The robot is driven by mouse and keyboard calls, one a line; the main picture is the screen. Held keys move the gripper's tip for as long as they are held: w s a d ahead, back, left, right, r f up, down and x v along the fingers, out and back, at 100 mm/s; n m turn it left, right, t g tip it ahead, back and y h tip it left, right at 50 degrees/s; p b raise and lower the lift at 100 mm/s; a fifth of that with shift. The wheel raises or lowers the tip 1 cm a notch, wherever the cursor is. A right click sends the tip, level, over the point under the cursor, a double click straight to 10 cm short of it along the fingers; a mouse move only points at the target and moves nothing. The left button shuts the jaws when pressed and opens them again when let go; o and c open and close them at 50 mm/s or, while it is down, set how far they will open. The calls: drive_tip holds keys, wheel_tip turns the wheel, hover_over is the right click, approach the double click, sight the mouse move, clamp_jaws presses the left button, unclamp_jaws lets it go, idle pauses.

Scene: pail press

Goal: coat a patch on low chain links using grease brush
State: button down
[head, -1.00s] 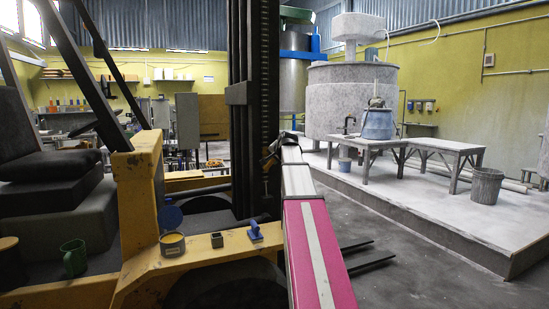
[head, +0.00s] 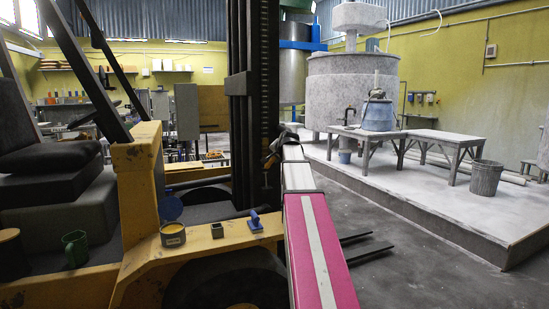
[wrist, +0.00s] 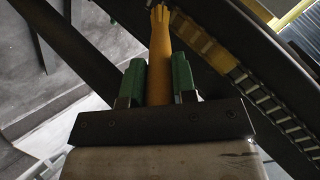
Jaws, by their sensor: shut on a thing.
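In the wrist view, my gripper (wrist: 157,78) has its two green fingers shut on the yellow-orange handle of the grease brush (wrist: 160,45). The brush points away from the gripper, and its far end is at the top of the view. A chain (wrist: 268,104) of pale and dark links runs diagonally down the right side, beside a dark bar. The brush is left of these links; I cannot tell whether its tip touches anything.
The yellow forklift (head: 145,190) fills the left. An open tin (head: 172,236), a small dark box (head: 217,230) and a blue tool (head: 255,221) stand on its ledge, with a green mug (head: 75,248) at left. The mast (head: 240,110) rises close by. Open floor lies right.

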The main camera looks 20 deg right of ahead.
drive_tip(key=shift+s, duration=2.4)
drive_tip(key=s, duration=0.3)
drive_tip(key=shift+d, duration=0.15)
drive_tip(key=shift+w, duration=0.2)
drive_tip(key=shift+w+r, duration=0.1)
drive_tip(key=shift+w, duration=3.6)
drive_tip(key=shift+w+a, duration=0.2)
drive_tip(key=shift+w, duration=0.45)
